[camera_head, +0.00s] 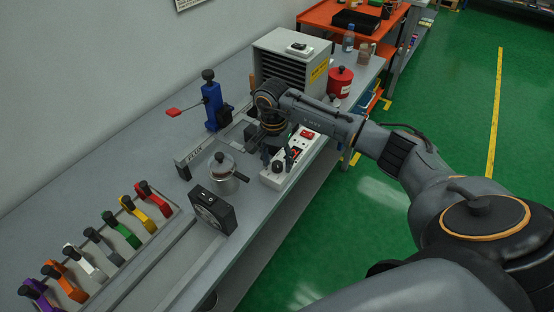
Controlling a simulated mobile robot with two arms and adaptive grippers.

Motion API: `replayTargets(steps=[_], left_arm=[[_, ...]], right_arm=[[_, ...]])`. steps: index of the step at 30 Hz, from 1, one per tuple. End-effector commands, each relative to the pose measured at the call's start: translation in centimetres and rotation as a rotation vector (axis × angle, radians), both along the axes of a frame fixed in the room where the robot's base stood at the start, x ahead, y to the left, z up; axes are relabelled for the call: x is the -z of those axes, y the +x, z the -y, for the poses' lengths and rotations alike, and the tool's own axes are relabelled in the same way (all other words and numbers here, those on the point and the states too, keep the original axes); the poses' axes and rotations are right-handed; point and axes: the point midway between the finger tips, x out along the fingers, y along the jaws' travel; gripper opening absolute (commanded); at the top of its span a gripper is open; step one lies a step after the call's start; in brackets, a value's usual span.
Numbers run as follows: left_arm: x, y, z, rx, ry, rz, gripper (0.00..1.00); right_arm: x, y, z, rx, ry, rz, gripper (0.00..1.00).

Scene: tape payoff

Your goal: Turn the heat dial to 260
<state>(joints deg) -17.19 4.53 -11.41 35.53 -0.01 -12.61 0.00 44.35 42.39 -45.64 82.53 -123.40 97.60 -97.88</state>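A white control box (304,148) with a red switch (307,134) sits near the front edge of the grey bench. My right arm reaches in from the right, and my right gripper (281,158) points down at the left part of this box. The gripper and wrist cover much of the box's top, so I cannot make out a heat dial, its numbers or any contact. The finger gap is too small and dark to judge. A black box (212,208) with a round face stands further left; its markings are unreadable. My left gripper is out of view.
A metal pot (224,172) stands behind the black box. A blue post (212,105) with a red paddle stands at the back. Coloured-handled tools (122,230) line a rack at left. A grey louvred cabinet (288,58) and red canister (340,82) stand beyond my wrist.

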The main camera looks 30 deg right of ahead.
Motion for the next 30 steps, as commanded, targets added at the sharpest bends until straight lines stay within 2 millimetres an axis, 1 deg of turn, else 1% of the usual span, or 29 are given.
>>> replayTargets(steps=[1, 2, 3, 5, 6, 8, 14, 20, 26, 30], left_arm=[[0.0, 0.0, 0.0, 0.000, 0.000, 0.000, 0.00], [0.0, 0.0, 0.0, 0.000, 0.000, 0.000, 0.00], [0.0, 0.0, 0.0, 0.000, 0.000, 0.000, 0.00], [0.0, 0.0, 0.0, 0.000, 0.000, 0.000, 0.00], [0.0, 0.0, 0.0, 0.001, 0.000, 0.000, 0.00], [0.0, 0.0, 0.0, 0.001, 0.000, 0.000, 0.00], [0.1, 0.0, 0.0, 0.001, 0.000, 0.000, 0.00], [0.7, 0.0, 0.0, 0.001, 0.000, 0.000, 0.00], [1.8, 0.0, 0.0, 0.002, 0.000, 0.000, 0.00], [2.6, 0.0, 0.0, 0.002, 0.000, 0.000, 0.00]], right_arm=[[0.0, 0.0, 0.0, 0.000, 0.000, 0.000, 0.45], [0.0, 0.0, 0.0, 0.000, 0.000, 0.000, 0.39], [0.0, 0.0, 0.0, 0.000, 0.000, 0.000, 0.31], [0.0, 0.0, 0.0, 0.000, 0.000, 0.000, 0.19], [0.0, 0.0, 0.0, 0.000, 0.000, 0.000, 0.11], [0.0, 0.0, 0.0, 0.000, 0.000, 0.000, 0.00], [0.0, 0.0, 0.0, 0.009, 0.000, 0.000, 0.00], [0.1, 0.1, 0.1, 0.069, -0.003, 0.002, 0.00], [0.2, 0.1, 0.1, 0.202, -0.002, 0.002, 0.00], [0.2, 0.0, 0.2, 0.327, -0.002, 0.003, 0.00]])
